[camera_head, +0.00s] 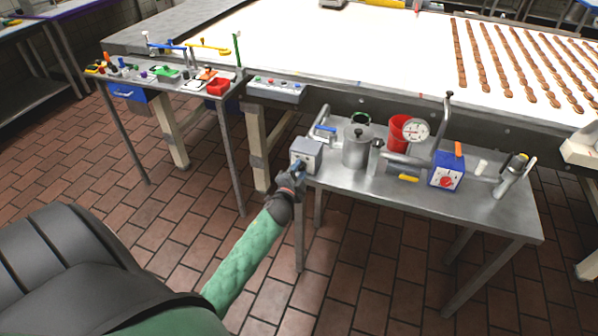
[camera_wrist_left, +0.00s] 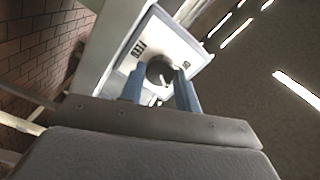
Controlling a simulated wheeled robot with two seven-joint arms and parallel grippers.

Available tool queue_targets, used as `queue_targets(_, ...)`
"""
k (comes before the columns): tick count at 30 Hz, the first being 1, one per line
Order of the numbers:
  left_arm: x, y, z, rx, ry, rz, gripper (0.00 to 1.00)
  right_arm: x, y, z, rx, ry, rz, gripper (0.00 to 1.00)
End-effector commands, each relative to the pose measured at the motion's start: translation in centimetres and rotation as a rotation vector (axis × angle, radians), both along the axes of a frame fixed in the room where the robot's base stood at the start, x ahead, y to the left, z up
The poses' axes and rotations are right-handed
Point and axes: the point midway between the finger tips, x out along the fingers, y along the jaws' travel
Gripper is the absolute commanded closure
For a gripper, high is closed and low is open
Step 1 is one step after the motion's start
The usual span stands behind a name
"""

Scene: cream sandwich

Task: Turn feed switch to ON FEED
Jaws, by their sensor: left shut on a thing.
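The feed switch is a grey box (camera_head: 306,150) at the left end of the metal side table in the head view. My left gripper (camera_head: 297,172) is at the front of the box. In the left wrist view its two blue fingers (camera_wrist_left: 160,90) stand on either side of the knob, shut on it. My right gripper is not in view.
A long conveyor (camera_head: 330,50) runs behind. A grey button panel (camera_head: 275,90) sits on its edge.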

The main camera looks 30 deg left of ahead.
Motion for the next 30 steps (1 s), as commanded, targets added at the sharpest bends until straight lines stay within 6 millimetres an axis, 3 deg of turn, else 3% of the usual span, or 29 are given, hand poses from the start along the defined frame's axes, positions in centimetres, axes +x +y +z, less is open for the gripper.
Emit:
queue_targets(8,0.0,0.0,-0.1,0.071,0.018,0.000,0.91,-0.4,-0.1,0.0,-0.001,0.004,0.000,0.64)
queue_targets(22,0.0,-0.1,-0.1,0.080,0.020,0.000,0.91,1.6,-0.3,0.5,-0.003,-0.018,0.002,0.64)
queue_targets(23,0.0,-0.1,-0.1,0.080,0.020,0.000,0.62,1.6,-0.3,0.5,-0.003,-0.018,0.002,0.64)
queue_targets(25,0.0,0.0,-0.1,0.080,0.020,0.000,0.48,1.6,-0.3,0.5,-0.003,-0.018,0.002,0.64)
queue_targets(30,0.0,0.0,-0.1,0.080,0.019,0.000,0.46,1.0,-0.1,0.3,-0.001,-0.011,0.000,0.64)
